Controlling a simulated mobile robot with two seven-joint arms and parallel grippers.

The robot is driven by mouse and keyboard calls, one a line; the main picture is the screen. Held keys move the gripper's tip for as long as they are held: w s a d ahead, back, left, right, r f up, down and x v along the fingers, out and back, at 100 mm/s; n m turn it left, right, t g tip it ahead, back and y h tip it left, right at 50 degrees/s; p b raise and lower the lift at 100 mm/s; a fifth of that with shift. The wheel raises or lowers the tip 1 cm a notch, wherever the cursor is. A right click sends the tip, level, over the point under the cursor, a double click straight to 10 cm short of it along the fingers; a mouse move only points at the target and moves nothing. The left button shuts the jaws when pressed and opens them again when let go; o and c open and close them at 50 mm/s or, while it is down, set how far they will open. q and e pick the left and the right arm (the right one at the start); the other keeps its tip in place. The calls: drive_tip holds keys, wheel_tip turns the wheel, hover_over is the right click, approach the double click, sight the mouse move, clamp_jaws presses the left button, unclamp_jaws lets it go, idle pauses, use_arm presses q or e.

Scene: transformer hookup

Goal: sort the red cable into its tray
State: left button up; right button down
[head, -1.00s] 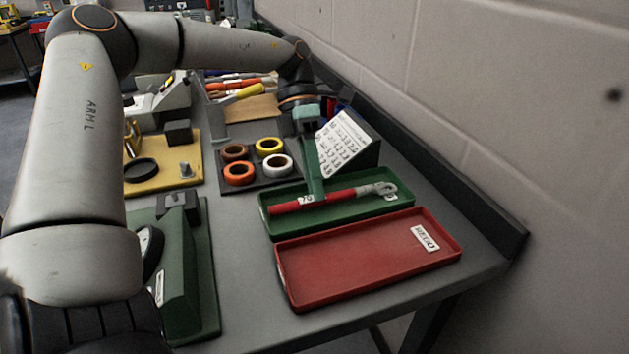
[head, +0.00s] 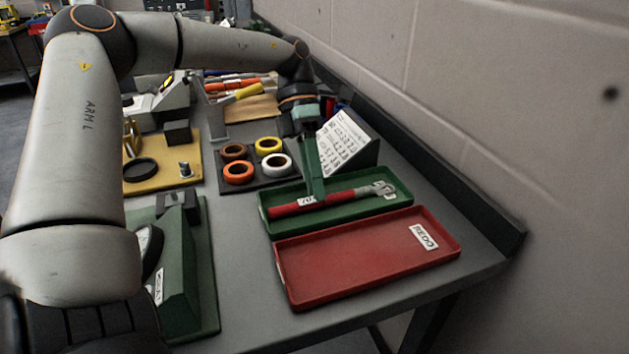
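The red cable (head: 341,196) lies lengthwise in the green tray (head: 410,200), with a grey metal lug at its right end and a small white tag near its middle. My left gripper (head: 318,196) reaches down into the green tray from behind, its green fingers at the middle of the cable. One finger hides the other, so I cannot tell whether they grip the cable or stand open around it. The red tray (head: 350,265), labelled REDO, is empty and sits in front of the green tray. My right gripper is not in view.
A sloped sign with printed figures (head: 343,140) stands behind the green tray. Tape rolls (head: 238,172) sit on a dark mat to the left. A green gauge device (head: 185,265) stands at the front left. A wall borders the bench on the right.

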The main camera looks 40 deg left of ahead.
use_arm(q)
drive_tip(key=shift+w+a+f, duration=0.1)
drive_tip(key=shift+a+f, duration=0.05)
drive_tip(key=shift+a, duration=0.05)
drive_tip(key=shift+r+p, duration=0.25)
drive_tip(key=shift+p, duration=0.05)
wheel_tip(320, 180, up, 4)
drive_tip(key=p, duration=0.2)
drive_tip(key=shift+f+p, duration=0.25)
drive_tip(key=shift+p, duration=0.05)
wheel_tip(320, 180, up, 3)
drive_tip(key=shift+p, duration=1.05)
